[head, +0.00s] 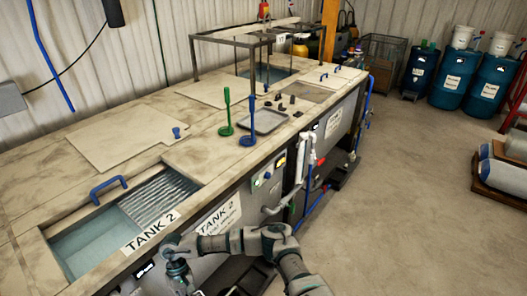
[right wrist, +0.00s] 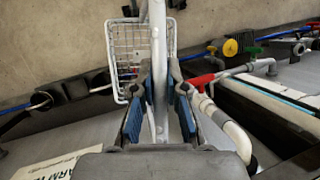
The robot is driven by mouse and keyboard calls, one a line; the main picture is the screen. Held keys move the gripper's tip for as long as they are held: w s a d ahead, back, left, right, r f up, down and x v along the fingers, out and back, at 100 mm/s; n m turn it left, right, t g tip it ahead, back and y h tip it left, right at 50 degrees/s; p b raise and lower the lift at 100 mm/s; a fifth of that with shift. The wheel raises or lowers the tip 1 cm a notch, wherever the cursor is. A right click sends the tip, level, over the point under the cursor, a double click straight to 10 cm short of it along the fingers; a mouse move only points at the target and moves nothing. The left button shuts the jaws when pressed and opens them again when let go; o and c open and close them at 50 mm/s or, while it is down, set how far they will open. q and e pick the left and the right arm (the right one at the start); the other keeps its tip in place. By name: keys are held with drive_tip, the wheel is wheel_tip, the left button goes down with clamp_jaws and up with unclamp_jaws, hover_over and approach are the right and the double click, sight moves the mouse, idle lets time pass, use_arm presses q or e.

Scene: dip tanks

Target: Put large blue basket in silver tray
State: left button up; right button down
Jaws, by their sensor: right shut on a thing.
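A blue long-handled basket (head: 248,137) stands upright on the bench top in the head view, its round base at the bottom. The silver tray (head: 268,121) lies flat just right of it, with nothing visible in it. My right gripper (head: 178,283) is low at the front of the bench, beside Tank 2, well away from the blue basket. In the right wrist view its blue-padded fingers (right wrist: 160,105) are shut on a pale upright rod (right wrist: 158,60). A white wire basket (right wrist: 128,48) shows behind the rod; I cannot tell if they are joined. My left gripper is out of view.
A green long-handled basket (head: 227,118) stands left of the blue one. The open Tank 2 (head: 165,198) holds liquid at the front left. Small dark objects (head: 281,104) lie behind the tray. White pipes (head: 310,155) and a red valve (right wrist: 200,80) line the bench front. A metal frame (head: 252,60) stands further back.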

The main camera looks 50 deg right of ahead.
drive_tip(key=shift+s+d+f+n+h, duration=0.15)
drive_tip(key=shift+f+n, duration=0.1)
drive_tip(key=shift+f, duration=0.3)
drive_tip(key=shift+s+d+f+n+h, duration=0.1)
drive_tip(key=shift+s+f+n, duration=0.1)
drive_tip(key=shift+f, duration=0.35)
drive_tip(key=shift+s+d+f+n+h, duration=0.15)
drive_tip(key=shift+f+n, duration=0.1)
drive_tip(key=shift+f, duration=0.3)
drive_tip(key=shift+a, duration=0.1)
